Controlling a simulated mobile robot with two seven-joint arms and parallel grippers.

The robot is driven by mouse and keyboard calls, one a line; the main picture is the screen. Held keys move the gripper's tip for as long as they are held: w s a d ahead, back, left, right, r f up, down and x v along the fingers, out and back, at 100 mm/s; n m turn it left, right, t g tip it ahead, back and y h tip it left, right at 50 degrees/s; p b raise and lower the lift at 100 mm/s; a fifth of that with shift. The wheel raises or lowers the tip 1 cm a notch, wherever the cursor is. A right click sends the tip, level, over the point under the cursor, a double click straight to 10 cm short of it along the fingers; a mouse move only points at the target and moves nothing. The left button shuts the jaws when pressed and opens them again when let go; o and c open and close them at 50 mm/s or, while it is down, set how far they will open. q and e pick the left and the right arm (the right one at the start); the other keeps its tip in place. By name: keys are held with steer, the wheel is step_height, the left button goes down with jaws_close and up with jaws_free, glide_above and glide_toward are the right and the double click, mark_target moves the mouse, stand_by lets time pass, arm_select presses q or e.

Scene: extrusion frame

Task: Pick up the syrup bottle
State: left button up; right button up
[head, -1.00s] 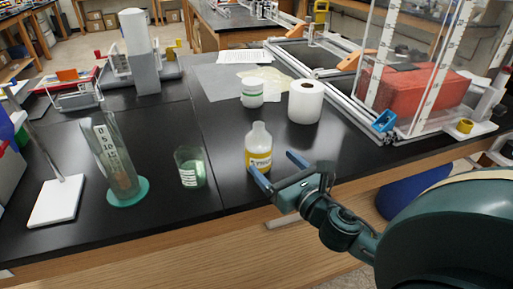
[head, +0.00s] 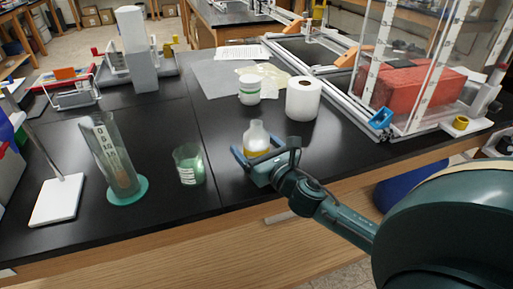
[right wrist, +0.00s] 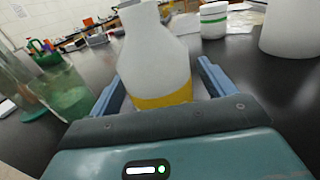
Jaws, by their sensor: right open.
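The syrup bottle (head: 256,137) is white with a yellow lower part and stands upright on the black bench. My right gripper (head: 265,150) is open, with one blue finger on each side of the bottle. In the right wrist view the bottle (right wrist: 155,55) stands between the two fingers (right wrist: 160,90), with its lower part hidden by the gripper body. A gap shows between the bottle and the right finger; contact on the left side is hard to tell. My left gripper is not in view.
A green glass beaker (head: 189,165) stands left of the bottle, and a tall graduated cylinder (head: 116,160) farther left. A white jar (head: 249,91) and a paper roll (head: 303,99) stand behind. The bench's front edge is close.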

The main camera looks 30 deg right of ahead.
mark_target(256, 122)
steer(key=shift+c, duration=0.5)
steer(key=c, duration=1.1)
steer(key=shift+o, duration=0.2)
steer(key=shift+r, duration=0.15)
step_height(256, 122, up, 10)
steer(key=p, duration=0.2)
steer(key=shift+p, duration=0.35)
